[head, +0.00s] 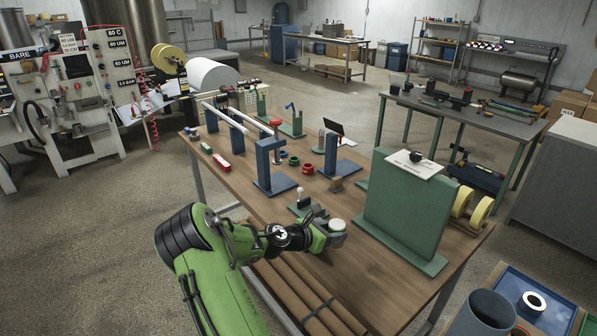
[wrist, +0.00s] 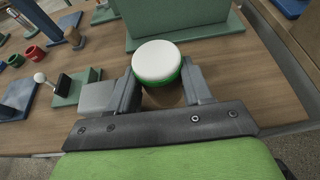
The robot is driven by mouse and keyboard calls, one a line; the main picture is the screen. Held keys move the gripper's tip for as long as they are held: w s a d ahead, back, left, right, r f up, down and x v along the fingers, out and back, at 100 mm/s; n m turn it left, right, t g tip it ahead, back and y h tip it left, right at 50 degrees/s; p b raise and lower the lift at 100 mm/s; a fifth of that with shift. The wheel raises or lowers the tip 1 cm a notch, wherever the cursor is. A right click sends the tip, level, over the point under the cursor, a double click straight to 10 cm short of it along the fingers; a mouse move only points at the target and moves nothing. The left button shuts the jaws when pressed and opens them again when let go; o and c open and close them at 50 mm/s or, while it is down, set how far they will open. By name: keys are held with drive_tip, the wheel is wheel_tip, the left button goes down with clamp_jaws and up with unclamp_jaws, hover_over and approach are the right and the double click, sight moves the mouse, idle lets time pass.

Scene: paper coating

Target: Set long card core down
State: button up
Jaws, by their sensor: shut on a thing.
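My gripper (head: 326,232) is low over the front of the wooden table (head: 372,285). It is shut on a round piece (head: 337,225) with a white top and a green band. In the wrist view, this round piece (wrist: 157,62) sits between the two fingers (wrist: 160,88). Its lower part is mostly hidden, so I cannot tell whether it is the long card core or touches the table. Several long brown card tubes (head: 292,291) lie together below the table's front edge, with a dark strap across them.
A green upright panel (head: 403,209) on a base stands right of my gripper. Blue stands (head: 269,165) with pale bars, a small green-based stand (head: 299,207) and red and green rings (head: 307,169) stand behind and left. Bare tabletop lies to the front right.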

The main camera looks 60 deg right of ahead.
drive_tip(key=s+d+m+g, duration=0.1)
drive_tip(key=s+d, duration=0.1)
drive_tip(key=s, duration=0.3)
drive_tip(key=b, duration=0.3)
hover_over(349, 269)
drive_tip(key=shift+y, duration=0.4)
wheel_tip(349, 269, down, 10)
drive_tip(key=shift+r, duration=0.15)
